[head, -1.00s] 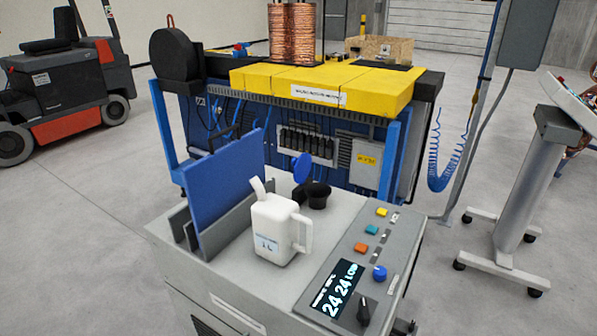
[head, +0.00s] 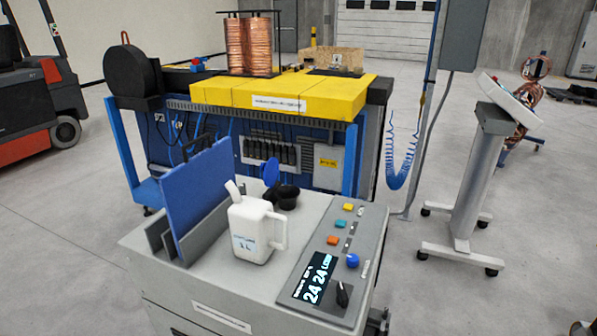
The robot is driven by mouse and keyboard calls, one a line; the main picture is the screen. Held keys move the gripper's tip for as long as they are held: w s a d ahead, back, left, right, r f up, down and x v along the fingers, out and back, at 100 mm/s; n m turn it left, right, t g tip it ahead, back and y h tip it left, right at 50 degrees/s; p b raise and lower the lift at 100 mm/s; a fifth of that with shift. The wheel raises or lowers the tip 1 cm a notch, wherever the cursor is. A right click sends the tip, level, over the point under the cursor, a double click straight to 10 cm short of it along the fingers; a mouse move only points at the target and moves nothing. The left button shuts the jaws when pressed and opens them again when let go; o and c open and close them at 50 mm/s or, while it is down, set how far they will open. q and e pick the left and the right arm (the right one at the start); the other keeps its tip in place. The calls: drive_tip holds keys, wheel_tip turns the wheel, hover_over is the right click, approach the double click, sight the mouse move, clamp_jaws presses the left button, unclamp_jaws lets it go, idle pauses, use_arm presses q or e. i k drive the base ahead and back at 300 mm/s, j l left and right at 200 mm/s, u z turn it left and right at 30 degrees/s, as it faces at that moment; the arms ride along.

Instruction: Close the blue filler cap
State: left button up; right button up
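The blue filler cap (head: 271,172) stands open, tilted up beside the black filler neck (head: 287,196) on top of the grey machine cabinet (head: 205,277). The mouth of the neck is uncovered. A white jug (head: 254,230) with a spout and a handle stands upright in front of the neck and hides part of the area around it. Neither of my grippers shows in the head view.
A blue panel (head: 200,200) stands in a grey holder left of the jug. A control panel (head: 335,262) with buttons and a display lies to the right. Behind stands a yellow-topped bench (head: 222,95) with copper coils (head: 249,45).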

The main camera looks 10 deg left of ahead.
sight(271, 169)
drive_tip(key=i+j+z, duration=0.1)
drive_tip(key=j+z, duration=0.25)
drive_tip(key=j, duration=0.45)
drive_tip(key=j+z, duration=0.4)
drive_tip(key=j, duration=2.25)
drive_tip(key=z, duration=0.05)
